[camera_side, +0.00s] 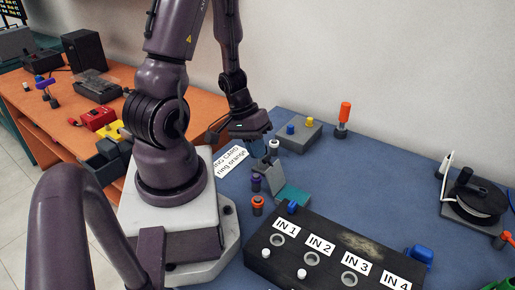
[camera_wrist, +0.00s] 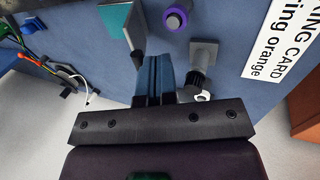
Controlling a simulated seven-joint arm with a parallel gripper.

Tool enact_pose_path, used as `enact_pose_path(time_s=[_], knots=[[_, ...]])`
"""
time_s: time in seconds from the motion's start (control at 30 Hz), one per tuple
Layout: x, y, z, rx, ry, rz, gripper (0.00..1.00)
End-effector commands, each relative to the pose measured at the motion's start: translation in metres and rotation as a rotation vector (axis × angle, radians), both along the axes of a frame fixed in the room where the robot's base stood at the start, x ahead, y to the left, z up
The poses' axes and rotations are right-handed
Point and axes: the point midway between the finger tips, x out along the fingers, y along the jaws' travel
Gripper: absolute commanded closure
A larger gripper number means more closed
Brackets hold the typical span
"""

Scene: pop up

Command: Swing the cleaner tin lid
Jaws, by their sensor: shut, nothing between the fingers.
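The cleaner tin (camera_side: 291,196) appears to be the small teal-topped piece on the blue table in the side view, behind the box of labelled sockets. Its grey lid (camera_side: 267,174) stands steeply raised at the tin's left edge. In the wrist view the teal tin (camera_wrist: 114,16) is at the top, with the lid (camera_wrist: 136,36) seen nearly edge-on as a dark strip. My gripper (camera_side: 263,154) is shut and empty, just above and behind the lid. In the wrist view its blue fingertips (camera_wrist: 155,58) are beside the lid's end; whether they touch cannot be told.
A purple-ringed peg (camera_side: 256,182) and an orange-ringed peg (camera_side: 258,203) stand left of the tin. A grey block with a dark post (camera_wrist: 201,58) is close beside my fingers. The socket box (camera_side: 335,255) lies in front. Open table (camera_side: 385,165) lies to the right.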

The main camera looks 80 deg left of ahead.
Motion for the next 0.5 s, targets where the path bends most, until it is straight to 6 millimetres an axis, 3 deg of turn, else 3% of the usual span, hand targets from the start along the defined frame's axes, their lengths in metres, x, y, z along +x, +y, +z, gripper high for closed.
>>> enact_pose_path(time_s=[0.5], knots=[[0.0102,-0.0099,0.003,-0.001,-0.002,-0.003,1.0]])
